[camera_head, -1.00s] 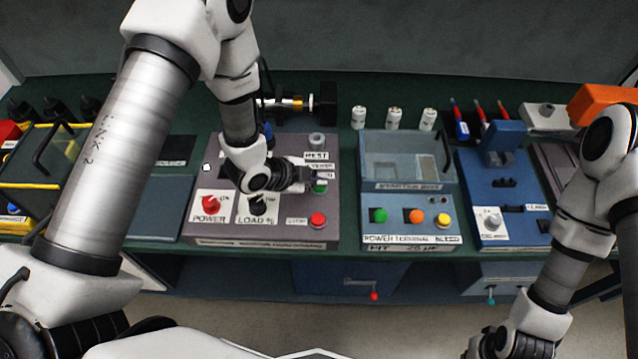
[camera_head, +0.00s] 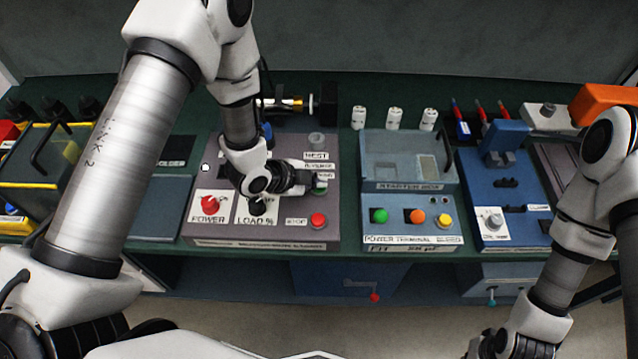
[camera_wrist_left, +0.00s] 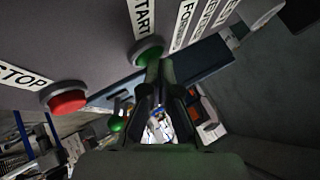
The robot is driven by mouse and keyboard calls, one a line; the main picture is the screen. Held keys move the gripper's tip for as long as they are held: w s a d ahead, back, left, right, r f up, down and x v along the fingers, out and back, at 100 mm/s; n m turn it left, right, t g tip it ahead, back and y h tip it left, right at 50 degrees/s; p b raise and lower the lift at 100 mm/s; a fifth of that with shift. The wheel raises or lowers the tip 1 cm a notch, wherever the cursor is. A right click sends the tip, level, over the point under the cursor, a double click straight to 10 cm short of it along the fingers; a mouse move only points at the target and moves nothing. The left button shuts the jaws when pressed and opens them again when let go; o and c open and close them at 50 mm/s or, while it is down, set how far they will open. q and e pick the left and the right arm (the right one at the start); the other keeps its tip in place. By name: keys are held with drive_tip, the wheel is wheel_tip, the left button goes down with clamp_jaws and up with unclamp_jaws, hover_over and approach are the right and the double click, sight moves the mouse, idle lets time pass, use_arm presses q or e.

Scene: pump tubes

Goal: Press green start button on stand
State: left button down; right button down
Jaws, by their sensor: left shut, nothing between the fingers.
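The grey stand (camera_head: 285,228) carries a red POWER knob, a LOAD knob, a red STOP button (camera_head: 318,220) and a green start button (camera_head: 320,191). My left gripper (camera_head: 317,181) is shut and empty, right at the green button and partly covering it. In the left wrist view the green button (camera_wrist_left: 148,51) sits beside the START label, directly by the tips of my left gripper (camera_wrist_left: 158,68). I cannot tell whether the tips touch it or whether it is pushed in. The red STOP button (camera_wrist_left: 65,97) is to the left there. My right gripper (camera_head: 488,346) is at the bottom edge, its fingers unclear.
A blue-grey starter box (camera_head: 408,225) with green, orange and yellow buttons stands just right of the stand. A blue device (camera_head: 500,190) is further right. White cylinders (camera_head: 394,118) stand behind. The floor in front is clear.

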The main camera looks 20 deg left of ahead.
use_arm(q)
drive_tip(key=shift+r+p, duration=0.75)
drive_tip(key=shift+r, duration=0.25)
wheel_tip(320, 180, up, 5)
drive_tip(key=p, duration=0.3)
drive_tip(key=shift+r+p, duration=0.1)
drive_tip(key=shift+p, duration=0.25)
idle(0.4)
